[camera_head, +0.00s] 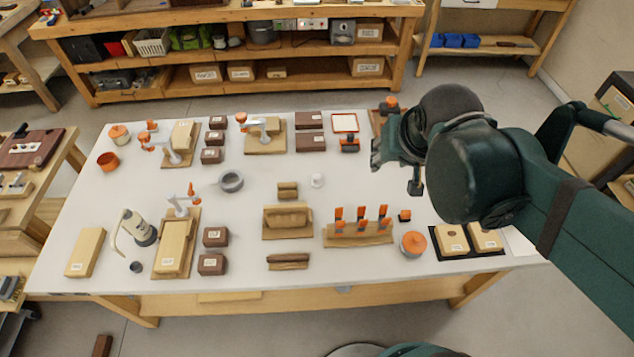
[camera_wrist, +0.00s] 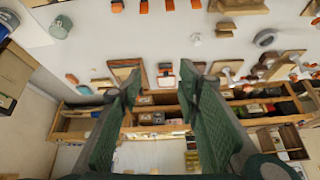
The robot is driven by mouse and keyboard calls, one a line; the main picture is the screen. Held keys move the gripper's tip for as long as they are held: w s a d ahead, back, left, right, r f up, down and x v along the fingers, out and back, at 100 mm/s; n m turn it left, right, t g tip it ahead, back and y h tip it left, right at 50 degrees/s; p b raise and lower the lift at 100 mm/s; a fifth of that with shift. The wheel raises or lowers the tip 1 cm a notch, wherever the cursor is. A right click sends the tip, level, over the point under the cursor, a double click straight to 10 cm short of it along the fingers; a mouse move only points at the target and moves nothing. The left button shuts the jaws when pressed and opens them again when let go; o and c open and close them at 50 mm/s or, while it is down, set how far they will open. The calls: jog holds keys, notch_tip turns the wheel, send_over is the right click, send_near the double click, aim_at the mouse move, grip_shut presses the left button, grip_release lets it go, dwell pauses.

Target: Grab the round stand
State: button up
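A dark grey round ring-shaped piece (camera_head: 231,181) lies left of the middle of the white table; it also shows at the upper right of the wrist view (camera_wrist: 266,38). A small white round piece (camera_head: 317,180) stands near the table's middle, and in the wrist view (camera_wrist: 195,38). I cannot tell for sure which of the two is the round stand. My gripper (camera_head: 396,171) is over the table's right part, well to the right of both. In the wrist view its green fingers (camera_wrist: 158,85) are spread apart with nothing held between them.
Wooden blocks (camera_head: 288,216), a rack of orange-handled tools (camera_head: 358,235), clamps on boards and brown boxes (camera_head: 310,118) crowd the white table (camera_head: 350,275). An orange-topped jar (camera_head: 413,244) stands at the right front. Bare tabletop lies around the white piece.

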jog(key=w+a+f+m+g+h+b, duration=0.1)
jog(key=w+a+f+m+b, duration=0.1)
jog(key=w+a+f, duration=0.4)
jog(key=w+a+f+m+g+b, duration=0.1)
jog(key=w+a+f, duration=0.1)
jog(key=w+f, duration=0.4)
jog(key=m+h+b, duration=0.2)
jog(key=m+b, duration=0.1)
jog(key=m, duration=0.1)
send_near(316, 177)
jog(key=w+d, duration=0.1)
jog(key=shift+w+a+f+g, duration=0.15)
jog(key=shift+f+g, duration=0.25)
jog(key=shift+f, duration=0.6)
jog(key=shift+w+f+b, duration=0.1)
jog(key=shift+b, duration=0.2)
jog(key=shift+x, duration=1.15)
jog(key=shift+b+x, duration=0.9)
jog(key=shift+x, duration=1.75)
jog(key=shift+c, duration=0.2)
jog(key=c, duration=0.7)
